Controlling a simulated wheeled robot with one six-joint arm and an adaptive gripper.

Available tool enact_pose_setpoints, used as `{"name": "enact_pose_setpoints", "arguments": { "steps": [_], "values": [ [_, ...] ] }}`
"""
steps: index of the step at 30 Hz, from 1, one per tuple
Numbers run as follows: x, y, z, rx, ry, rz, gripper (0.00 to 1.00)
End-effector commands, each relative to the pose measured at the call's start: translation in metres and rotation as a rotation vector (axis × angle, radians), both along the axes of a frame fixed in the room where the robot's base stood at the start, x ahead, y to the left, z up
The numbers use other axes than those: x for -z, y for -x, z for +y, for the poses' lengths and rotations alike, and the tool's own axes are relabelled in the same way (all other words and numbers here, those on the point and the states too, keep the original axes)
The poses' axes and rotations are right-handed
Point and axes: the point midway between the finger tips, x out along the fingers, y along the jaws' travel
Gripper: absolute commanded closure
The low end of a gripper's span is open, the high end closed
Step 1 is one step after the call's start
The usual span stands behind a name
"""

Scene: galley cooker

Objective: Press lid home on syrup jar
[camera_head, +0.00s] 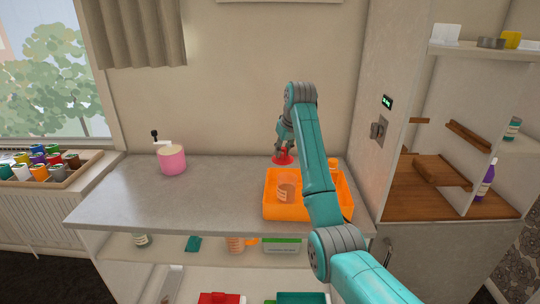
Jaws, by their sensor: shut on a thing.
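My gripper (284,146) is at the back of the grey counter, above and behind the orange tray. It is shut on a red, lid-like disc with a raised middle (283,158). Whether the red lid hangs free or touches something under it, I cannot tell. A brown-grey jar-like thing with pale stripes (285,193) is in the orange tray (270,212). Whether it is the syrup jar is not clear. My forearm hides the tray's right part, where a small orange thing (332,163) shows at the back edge.
A pink pot with a crank handle (172,160) stands at the counter's back left. The grey counter (220,190) is clear between pot and tray. A wall and wooden shelves (445,180) close off the right. A crate of several colourful jars (60,180) sits by the window.

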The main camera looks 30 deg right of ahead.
Motion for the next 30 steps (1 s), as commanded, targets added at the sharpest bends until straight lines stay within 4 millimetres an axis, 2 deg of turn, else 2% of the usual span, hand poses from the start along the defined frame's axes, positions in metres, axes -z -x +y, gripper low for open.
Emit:
{"name": "enact_pose_setpoints", "arguments": {
  "steps": [3, 11, 30],
  "values": [
    [-0.002, 0.002, -0.007, 0.006, 0.0, 0.0, 0.98],
    [0.004, 0.003, -0.008, 0.008, 0.0, 0.0, 0.98],
    [0.053, 0.003, -0.008, 0.008, 0.0, 0.0, 0.98]
  ]
}}
